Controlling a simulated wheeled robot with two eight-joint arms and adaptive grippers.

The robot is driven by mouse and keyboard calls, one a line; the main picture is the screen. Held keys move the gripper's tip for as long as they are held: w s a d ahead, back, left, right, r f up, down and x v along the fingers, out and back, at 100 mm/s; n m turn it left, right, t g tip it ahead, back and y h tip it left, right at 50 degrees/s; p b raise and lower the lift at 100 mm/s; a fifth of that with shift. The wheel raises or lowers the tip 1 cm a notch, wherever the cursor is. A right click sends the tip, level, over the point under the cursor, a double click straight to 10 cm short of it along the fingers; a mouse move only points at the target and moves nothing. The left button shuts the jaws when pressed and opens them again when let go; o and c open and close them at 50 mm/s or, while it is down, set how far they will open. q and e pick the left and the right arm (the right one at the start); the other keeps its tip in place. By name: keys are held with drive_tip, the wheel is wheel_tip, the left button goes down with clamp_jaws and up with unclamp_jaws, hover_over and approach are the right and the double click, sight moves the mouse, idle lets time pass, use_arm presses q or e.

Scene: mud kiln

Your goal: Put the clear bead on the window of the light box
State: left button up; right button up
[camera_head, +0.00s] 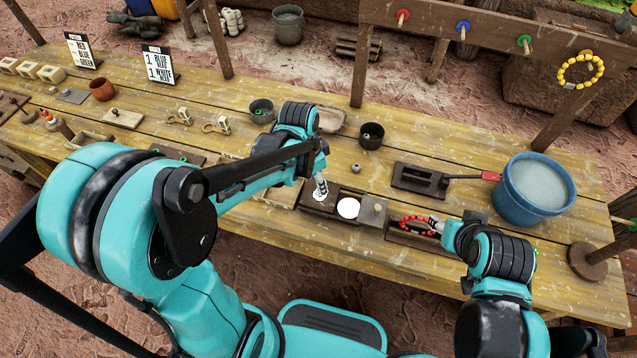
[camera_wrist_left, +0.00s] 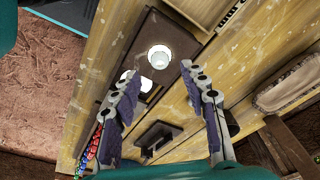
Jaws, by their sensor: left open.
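The light box (camera_head: 331,212) is a low dark block near the table's front edge, with a bright white round window (camera_head: 348,207). My left gripper (camera_head: 320,186) is over the block's left part. In the left wrist view my left gripper (camera_wrist_left: 160,72) is open. A pale rounded piece, apparently the clear bead (camera_wrist_left: 160,57), glows on the dark surface just beyond the fingertips, apart from both fingers. Another white patch (camera_wrist_left: 146,84) shows partly behind one finger. My right gripper (camera_head: 438,228) is low by a red bead string (camera_head: 415,221); its jaws are too small to read.
A slotted dark block (camera_head: 420,180) with a red-handled tool and a blue water bucket (camera_head: 536,187) stand right.

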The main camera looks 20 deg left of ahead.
use_arm(q)
drive_tip(key=s+a+r+n+t+p, duration=0.1)
drive_tip(key=s+a+r+n+t, duration=0.1)
drive_tip(key=r, duration=0.4)
drive_tip(key=s+a+r+n+t+y+p, duration=0.1)
drive_tip(key=s+a+r+n+t, duration=0.1)
drive_tip(key=s+r+n+t, duration=0.2)
drive_tip(key=s+r+n, duration=0.2)
drive_tip(key=s+n, duration=0.1)
drive_tip(key=shift+s+r, duration=0.3)
use_arm(e)
wheel_tip(320, 180, up, 2)
drive_tip(key=shift+r, duration=0.25)
use_arm(q)
drive_tip(key=shift+f, duration=0.1)
drive_tip(key=shift+f+b, duration=0.9)
drive_tip(key=shift+b, duration=0.1)
use_arm(e)
drive_tip(key=shift+f, duration=0.95)
